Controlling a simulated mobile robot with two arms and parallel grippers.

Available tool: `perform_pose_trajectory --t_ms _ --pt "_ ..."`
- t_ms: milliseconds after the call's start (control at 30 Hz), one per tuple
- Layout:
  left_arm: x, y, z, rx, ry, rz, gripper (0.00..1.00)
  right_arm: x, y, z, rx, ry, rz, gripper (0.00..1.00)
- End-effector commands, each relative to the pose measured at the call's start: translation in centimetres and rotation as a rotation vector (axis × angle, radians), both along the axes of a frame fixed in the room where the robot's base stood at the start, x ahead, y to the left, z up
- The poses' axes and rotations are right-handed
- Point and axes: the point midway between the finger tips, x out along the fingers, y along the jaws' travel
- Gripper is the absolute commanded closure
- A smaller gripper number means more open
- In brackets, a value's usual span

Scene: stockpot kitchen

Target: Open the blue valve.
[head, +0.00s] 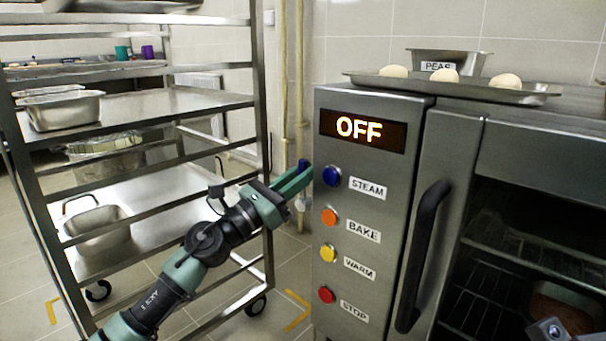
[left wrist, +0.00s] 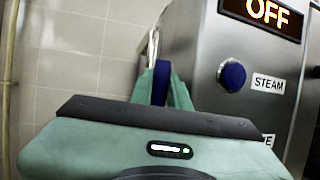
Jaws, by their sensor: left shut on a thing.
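The blue valve (head: 304,164) shows as a small blue piece at the left side of the steel oven, in front of the wall pipes. My left gripper (head: 293,182) reaches it from the lower left and is shut on it. In the left wrist view the blue valve (left wrist: 161,80) stands between the two green fingers (left wrist: 162,88). The fingers hide most of the valve, so I cannot tell how far it is turned.
The oven panel has a lit OFF display (head: 360,130) and a blue STEAM button (head: 331,176) close to my left gripper. A wheeled steel rack (head: 262,110) stands on the left, behind my left arm. A tray (head: 450,90) with dough balls lies on the oven.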

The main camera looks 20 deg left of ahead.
Motion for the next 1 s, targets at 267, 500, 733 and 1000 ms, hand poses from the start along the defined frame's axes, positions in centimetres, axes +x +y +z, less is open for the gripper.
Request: perform_pose_trajectory --t_ms 267,500,733,1000 --pt "-0.1 -0.2 -0.2 0.004 0.002 -0.005 0.62 0.0 0.0 -0.1 0.000 0.003 0.001 1.00" --pt "-0.1 -0.2 0.0 -0.003 0.002 -0.006 0.62 0.1 0.0 -0.2 -0.003 0.007 -0.001 1.00" --pt "0.6 1.4 0.1 -0.232 0.098 -0.005 0.62 0.1 0.0 1.2 -0.002 0.006 -0.001 1.00" --pt "2.0 5.2 -2.2 -0.797 0.332 -0.001 0.62 0.1 0.0 3.4 0.000 0.005 0.000 1.00"
